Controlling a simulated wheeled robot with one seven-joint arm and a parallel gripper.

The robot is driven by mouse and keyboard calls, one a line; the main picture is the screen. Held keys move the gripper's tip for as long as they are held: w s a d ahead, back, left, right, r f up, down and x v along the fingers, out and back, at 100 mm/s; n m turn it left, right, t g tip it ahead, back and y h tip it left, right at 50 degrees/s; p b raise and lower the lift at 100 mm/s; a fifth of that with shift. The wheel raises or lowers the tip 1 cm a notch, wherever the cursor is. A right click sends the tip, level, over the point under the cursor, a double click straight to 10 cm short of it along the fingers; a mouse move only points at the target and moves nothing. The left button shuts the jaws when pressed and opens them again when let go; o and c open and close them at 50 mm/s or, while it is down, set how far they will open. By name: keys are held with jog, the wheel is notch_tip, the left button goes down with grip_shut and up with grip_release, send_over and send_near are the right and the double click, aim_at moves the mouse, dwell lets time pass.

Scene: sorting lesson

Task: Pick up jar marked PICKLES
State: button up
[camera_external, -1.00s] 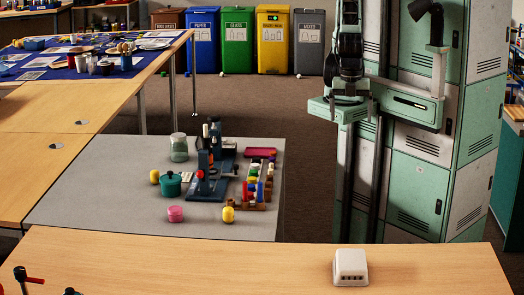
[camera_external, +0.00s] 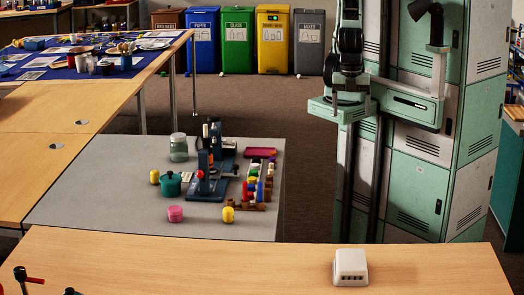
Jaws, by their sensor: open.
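A clear glass jar (camera_external: 179,148) with a pale lid stands upright at the back of the grey table (camera_external: 100,200). Its marking is too small to read, so I cannot tell whether it says PICKLES. My gripper (camera_external: 349,97) is small and dark at the end of my folded arm, in front of the pale green lockers. It is open and well to the right of the jar and apart from it. Its fingers are hard to make out against my body.
Beside the jar are a teal pot (camera_external: 171,185), a dark blue apparatus (camera_external: 207,185), a pink tub (camera_external: 176,214), yellow pieces (camera_external: 228,215) and a rack of coloured pieces (camera_external: 255,190). A white box (camera_external: 350,267) sits on the front wooden table. Floor between grey table and lockers is clear.

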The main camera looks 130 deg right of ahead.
jog(key=w+d+r+m+g+y+b, duration=0.1)
jog(key=w+d+r+m+y, duration=0.1)
jog(key=w+d+m, duration=0.45)
jog(key=w+d+r+m+y, duration=0.25)
jog(key=w+m, duration=0.45)
jog(key=w, duration=0.4)
jog(key=w+d+m+t+y, duration=0.1)
jog(key=w+d+m, duration=0.25)
jog(key=d, duration=0.35)
jog(key=w+d+m+y, duration=0.1)
jog(key=w+d+m, duration=0.25)
jog(key=d, duration=0.35)
jog(key=s+d+m+t+y+b, duration=0.2)
jog(key=d+m+t, duration=0.7)
jog(key=d, duration=1.9)
jog(key=s+d+f+m+t+h, duration=0.1)
jog(key=s+d+m+t+h, duration=0.2)
jog(key=s+d+m, duration=0.95)
jog(key=n, duration=0.4)
send_near(179, 139)
jog(key=w+f+p, duration=0.2)
jog(key=w+f, duration=0.1)
jog(key=shift+w, duration=0.25)
jog(key=shift+h, duration=0.25)
jog(key=p+x, duration=0.1)
jog(key=x, duration=0.3)
jog(key=shift+f, duration=0.15)
jog(key=c, duration=1.2)
